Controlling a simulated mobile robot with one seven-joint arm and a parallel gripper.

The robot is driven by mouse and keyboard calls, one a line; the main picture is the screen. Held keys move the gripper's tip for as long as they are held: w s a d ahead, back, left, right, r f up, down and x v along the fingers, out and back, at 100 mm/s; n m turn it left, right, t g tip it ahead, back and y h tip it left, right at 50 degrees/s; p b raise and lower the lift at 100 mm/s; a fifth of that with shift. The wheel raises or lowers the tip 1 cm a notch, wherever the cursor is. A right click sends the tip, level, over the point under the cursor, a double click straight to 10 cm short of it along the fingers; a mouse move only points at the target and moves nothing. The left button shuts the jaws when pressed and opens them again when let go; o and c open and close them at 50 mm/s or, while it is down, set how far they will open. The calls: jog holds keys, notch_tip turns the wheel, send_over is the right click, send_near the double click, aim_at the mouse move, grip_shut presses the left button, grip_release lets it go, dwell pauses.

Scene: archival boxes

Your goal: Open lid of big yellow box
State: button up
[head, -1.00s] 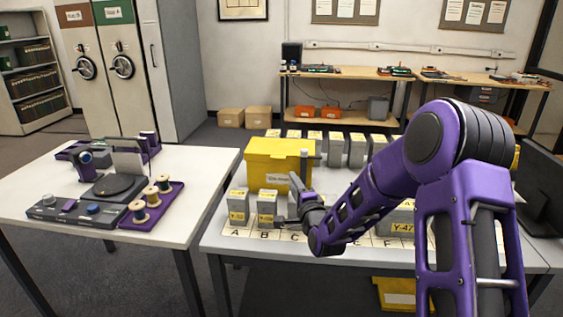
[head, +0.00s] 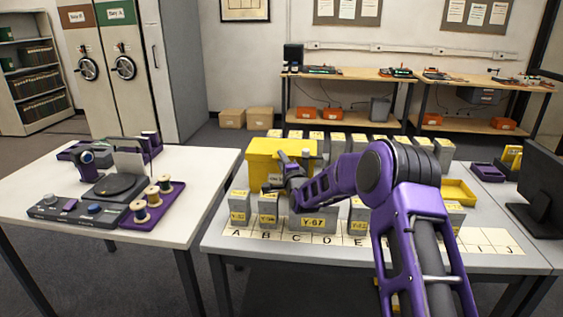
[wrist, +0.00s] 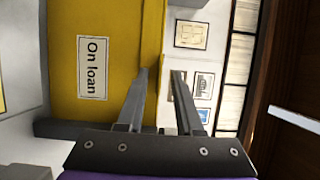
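The big yellow box (head: 262,158) stands at the back left of the grey table. Its top looks shut. In the wrist view its yellow face (wrist: 100,40) with an "On loan" label (wrist: 92,68) fills the left side, turned sideways. My gripper (head: 284,172) is at the front of the box, near its upper part. In the wrist view my gripper (wrist: 161,74) is open, with a gap between the fingertips. The box's yellow edge shows between the fingers. The left finger overlaps the yellow face; I cannot tell whether either finger touches it.
Small grey boxes with yellow labels (head: 314,218) stand in front, by a lettered strip (head: 360,251). More grey boxes (head: 424,148) line the back. A yellow tray (head: 459,191) and a monitor (head: 540,190) are at the right. A white table (head: 200,190) stands left.

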grip_shut()
dwell(1.5)
